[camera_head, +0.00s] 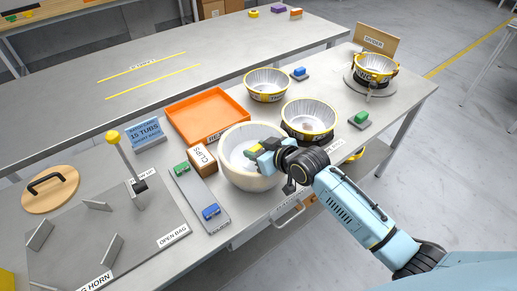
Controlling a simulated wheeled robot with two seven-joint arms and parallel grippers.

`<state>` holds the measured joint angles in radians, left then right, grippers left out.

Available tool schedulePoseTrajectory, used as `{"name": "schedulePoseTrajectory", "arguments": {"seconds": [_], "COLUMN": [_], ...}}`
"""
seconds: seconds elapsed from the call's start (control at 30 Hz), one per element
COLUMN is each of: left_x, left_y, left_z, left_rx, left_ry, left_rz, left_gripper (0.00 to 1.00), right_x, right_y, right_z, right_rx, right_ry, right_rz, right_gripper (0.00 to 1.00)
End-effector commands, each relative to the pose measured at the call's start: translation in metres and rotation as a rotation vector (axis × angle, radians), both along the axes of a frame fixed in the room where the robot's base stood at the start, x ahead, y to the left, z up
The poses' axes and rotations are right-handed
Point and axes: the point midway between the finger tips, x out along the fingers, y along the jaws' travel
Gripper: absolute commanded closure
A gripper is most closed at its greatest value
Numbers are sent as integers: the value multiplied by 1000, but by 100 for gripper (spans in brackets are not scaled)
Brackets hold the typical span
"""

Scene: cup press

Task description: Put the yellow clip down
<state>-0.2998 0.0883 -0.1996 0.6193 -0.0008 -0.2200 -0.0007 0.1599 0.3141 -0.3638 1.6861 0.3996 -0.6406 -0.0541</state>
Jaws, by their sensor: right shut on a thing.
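My right gripper (262,154) reaches in from the right and is low over the cream bowl (236,180), its fingers inside the rim. It is shut on a small yellow piece, the yellow clip (253,151), which shows only partly between the fingers. I cannot tell whether the clip touches the bowl's inside. My left gripper is not in view.
A brown CLIPS box (203,162) and a grey strip (190,192) with a green clip (181,168) and a blue clip (210,211) lie left of the bowl. An orange tray (208,116) is behind. A yellow-rimmed tub (310,118) stands close to my right gripper.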

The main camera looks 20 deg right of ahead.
Motion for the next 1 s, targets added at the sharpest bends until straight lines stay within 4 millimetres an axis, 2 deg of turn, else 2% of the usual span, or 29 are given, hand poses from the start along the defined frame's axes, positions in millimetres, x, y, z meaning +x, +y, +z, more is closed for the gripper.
{"name": "schedulePoseTrajectory", "arguments": {"seconds": [0.03,0.07,0.2,0.47,0.63,1.0], "left_x": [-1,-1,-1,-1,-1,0], "left_y": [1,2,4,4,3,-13], "left_z": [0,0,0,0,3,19], "left_rx": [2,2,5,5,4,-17], "left_ry": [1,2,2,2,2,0], "left_rz": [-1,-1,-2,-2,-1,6], "left_gripper": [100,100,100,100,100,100], "right_x": [-2,-2,-3,-3,-3,-63], "right_y": [0,0,0,0,0,-28], "right_z": [-5,-5,-6,-8,5,44], "right_rx": [-4,-4,-6,-8,-6,-6], "right_ry": [10,11,14,18,17,14], "right_rz": [1,1,1,1,0,1], "right_gripper": [80,56,38,38,38,38]}}
